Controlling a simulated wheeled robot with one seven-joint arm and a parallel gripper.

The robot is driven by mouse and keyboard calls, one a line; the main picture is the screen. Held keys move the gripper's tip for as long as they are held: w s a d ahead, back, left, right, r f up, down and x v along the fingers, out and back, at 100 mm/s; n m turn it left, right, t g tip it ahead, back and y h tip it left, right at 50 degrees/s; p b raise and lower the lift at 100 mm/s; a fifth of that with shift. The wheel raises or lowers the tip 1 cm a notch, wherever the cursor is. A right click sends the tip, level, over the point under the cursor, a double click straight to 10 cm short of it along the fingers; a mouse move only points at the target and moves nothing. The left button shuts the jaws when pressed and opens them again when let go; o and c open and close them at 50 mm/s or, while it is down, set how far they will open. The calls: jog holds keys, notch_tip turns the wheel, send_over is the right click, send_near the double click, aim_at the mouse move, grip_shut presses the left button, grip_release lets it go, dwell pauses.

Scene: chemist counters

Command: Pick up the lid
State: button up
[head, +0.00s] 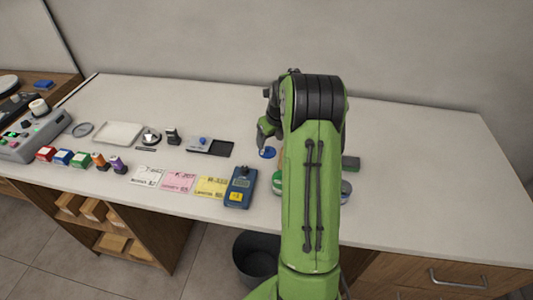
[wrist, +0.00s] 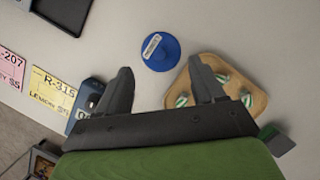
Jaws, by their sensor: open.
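The blue round lid (wrist: 160,51), with a pale strip on top, lies flat on the white counter in the wrist view. It also shows in the head view (head: 268,153), just left of my arm. My gripper (wrist: 160,73) is open, with its two dark fingers spread and nothing held between them. The lid appears just beyond the fingertips, between their lines. In the head view my gripper (head: 264,134) is mostly hidden behind my green arm. The height of the fingers above the counter is hard to tell.
A wooden holder (wrist: 252,99) with green-and-white pieces sits close by the right finger. The counter's right side (head: 430,180) is clear.

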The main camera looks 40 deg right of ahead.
aim_at(268, 148)
jog(key=b+x, duration=0.1)
jog(key=x, duration=0.4)
jog(key=shift+s+f, duration=0.15)
jog(key=shift+f, duration=0.05)
jog(key=shift+r, duration=0.1)
jog(key=c, duration=0.8)
